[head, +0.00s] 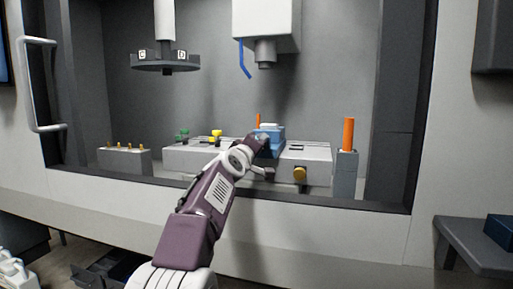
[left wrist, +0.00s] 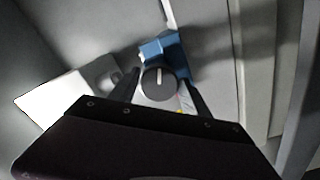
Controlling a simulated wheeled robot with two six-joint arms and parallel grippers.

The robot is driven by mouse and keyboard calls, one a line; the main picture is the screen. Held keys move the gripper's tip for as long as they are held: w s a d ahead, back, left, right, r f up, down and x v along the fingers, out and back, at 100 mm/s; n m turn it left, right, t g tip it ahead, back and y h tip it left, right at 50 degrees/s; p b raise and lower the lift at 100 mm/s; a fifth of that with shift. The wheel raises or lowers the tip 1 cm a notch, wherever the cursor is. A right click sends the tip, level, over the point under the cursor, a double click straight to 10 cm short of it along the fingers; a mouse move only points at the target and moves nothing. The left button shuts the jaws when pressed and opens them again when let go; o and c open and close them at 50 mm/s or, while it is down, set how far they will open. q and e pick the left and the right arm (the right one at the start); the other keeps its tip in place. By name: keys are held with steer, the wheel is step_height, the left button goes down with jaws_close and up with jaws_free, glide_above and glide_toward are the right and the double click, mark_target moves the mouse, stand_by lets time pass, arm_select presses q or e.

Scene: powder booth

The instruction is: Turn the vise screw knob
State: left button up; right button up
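The blue vise (head: 272,133) stands on the grey machine table (head: 318,172), partly hidden by my left arm in the head view. In the left wrist view its blue body (left wrist: 163,48) lies just beyond the round dark grey knob (left wrist: 158,84), which has a white line pointing up. The knob is hidden in the head view. My right gripper is in neither view.
An orange post (head: 348,134) stands on a grey block at the right. A spindle head (head: 265,50) with a blue nozzle hangs above the vise, and a tool carousel (head: 165,62) hangs at the left. The enclosure's front sill (head: 330,201) runs below.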

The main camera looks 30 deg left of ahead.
arm_select(q)
steer(key=shift+o, duration=0.9)
steer(key=b+v, duration=0.2)
steer(key=v, duration=0.7)
